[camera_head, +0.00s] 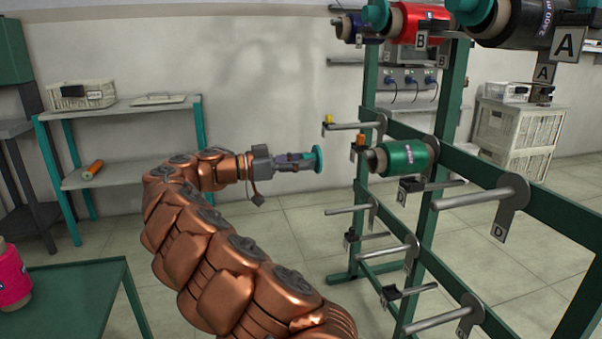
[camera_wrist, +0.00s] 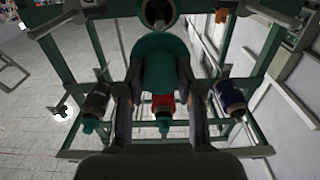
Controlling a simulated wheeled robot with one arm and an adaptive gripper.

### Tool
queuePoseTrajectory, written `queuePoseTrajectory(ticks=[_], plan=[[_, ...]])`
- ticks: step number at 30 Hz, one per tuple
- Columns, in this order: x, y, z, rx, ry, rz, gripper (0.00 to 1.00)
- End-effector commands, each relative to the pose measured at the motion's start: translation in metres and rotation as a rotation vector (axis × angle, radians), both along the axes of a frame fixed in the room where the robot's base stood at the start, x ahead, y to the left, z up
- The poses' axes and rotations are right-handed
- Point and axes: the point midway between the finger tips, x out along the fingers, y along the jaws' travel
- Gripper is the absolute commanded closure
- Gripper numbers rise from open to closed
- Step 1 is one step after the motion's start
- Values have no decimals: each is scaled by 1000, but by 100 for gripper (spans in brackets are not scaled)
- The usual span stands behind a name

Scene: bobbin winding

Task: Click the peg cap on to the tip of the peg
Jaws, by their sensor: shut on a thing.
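The teal peg cap (camera_head: 318,159) is held at the end of my gripper (camera_head: 308,160), which is shut on it. In the wrist view the cap (camera_wrist: 165,68) fills the space between the two fingers. The green bobbin (camera_head: 405,158) sits on a peg of the green rack, right of the cap. The peg's tip (camera_head: 371,160) faces the cap, with a clear gap between them. In the wrist view the bobbin's round end (camera_wrist: 157,12) shows at the top, beyond the cap. The cap partly hides it.
The green rack (camera_head: 449,120) carries several bare grey pegs (camera_head: 470,199) around the green bobbin. Above hang a red bobbin (camera_head: 418,24) and dark bobbins, some with teal caps. A shelf (camera_head: 130,112) stands at the left, and a table (camera_head: 80,290) with a pink bobbin (camera_head: 12,276) at the lower left.

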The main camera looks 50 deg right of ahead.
Motion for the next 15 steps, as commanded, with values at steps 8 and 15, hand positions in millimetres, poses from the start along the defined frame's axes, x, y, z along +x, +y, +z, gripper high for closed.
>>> queuePoseTrajectory(ticks=[8, 15], plan=[[-11, -16, 1, -2, 6, -4, 100], [-25, -38, 2, -2, 5, -2, 100]])
